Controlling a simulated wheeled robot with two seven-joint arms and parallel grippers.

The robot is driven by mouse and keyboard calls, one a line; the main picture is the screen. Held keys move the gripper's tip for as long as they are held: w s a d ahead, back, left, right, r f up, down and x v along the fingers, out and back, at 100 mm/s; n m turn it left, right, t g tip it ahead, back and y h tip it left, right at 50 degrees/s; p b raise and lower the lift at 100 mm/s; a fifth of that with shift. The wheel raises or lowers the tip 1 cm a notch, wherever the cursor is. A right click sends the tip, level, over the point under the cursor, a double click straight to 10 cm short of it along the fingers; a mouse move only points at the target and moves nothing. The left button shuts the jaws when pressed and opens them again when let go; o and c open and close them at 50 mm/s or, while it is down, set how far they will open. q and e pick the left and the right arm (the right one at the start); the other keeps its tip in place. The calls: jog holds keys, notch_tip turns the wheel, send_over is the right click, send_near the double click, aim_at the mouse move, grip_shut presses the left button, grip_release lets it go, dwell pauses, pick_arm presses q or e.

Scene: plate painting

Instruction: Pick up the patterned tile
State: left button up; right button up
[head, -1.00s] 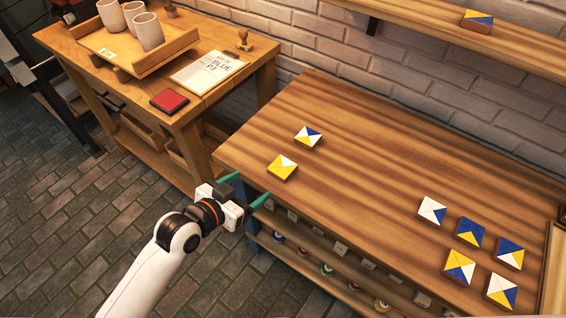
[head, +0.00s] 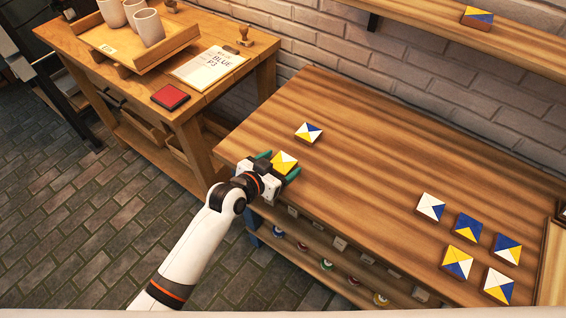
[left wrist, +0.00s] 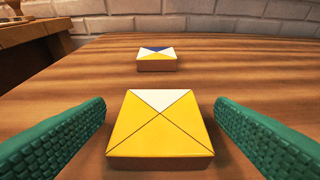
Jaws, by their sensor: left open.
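A patterned tile, yellow with one white triangle (left wrist: 159,132), lies flat near the left front edge of the wooden table; it also shows in the head view (head: 285,161). My left gripper (head: 277,163) is open, with one green finger on each side of this tile. In the left wrist view there is a gap between the tile and each finger (left wrist: 160,140). A second tile, blue, white and yellow (left wrist: 157,59), lies behind it, also seen in the head view (head: 308,133). My right gripper is not in view.
Several more patterned tiles (head: 467,228) lie at the table's right end. One tile (head: 477,17) sits on the wall shelf. A side bench on the left holds a red pad (head: 170,96), a paper sheet (head: 208,67) and cups (head: 149,27). The table's middle (head: 370,160) is clear.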

pick_arm(q)
jog(key=c, duration=1.1)
